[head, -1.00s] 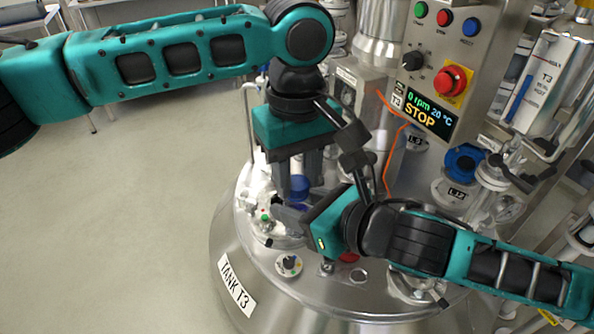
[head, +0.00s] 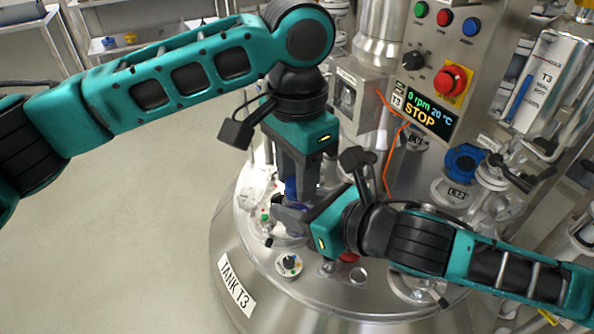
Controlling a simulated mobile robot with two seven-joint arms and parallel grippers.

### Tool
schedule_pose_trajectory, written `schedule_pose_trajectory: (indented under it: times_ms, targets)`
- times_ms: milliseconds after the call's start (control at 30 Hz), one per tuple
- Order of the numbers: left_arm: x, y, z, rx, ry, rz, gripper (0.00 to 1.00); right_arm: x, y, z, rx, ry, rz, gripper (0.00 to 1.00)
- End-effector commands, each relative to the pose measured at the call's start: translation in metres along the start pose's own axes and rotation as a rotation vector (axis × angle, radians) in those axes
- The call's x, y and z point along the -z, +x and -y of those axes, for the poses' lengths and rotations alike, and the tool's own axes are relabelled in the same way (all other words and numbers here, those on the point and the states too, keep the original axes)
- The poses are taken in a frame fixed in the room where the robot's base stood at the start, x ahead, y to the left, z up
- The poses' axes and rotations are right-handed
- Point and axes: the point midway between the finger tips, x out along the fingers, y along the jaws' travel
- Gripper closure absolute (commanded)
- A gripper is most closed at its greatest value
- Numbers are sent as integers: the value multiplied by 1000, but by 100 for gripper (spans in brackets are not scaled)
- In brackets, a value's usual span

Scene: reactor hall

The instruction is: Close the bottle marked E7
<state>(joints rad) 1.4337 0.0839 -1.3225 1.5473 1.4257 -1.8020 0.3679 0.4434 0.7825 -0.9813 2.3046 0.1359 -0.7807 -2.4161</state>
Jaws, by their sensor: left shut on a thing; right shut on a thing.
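My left gripper (head: 292,187) points down from above and is shut on a blue cap (head: 291,187). The cap shows between its dark fingers. My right gripper (head: 281,212) comes in from the right, just below the left one. It is shut at the height of the bottle under the cap. The bottle is mostly hidden by the fingers, and no E7 mark can be read. Whether the cap is fully seated on the bottle cannot be seen.
The two grippers are close together above the steel lid of tank T3 (head: 318,292). Small fittings and a dial (head: 288,264) stand on the lid. A control box (head: 447,70) reading STOP and an orange cable (head: 391,150) are behind. Open floor lies left.

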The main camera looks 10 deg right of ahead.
Motion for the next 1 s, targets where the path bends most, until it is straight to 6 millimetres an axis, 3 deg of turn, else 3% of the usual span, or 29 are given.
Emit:
schedule_pose_trajectory:
  times_ms: [800,1000]
  targets:
    - [0,1,0,2,1498,-2,100,0,0,0,-1,0,1,100]
    - [0,1,0,3,1589,-2,100,0,0,0,-1,0,1,100]
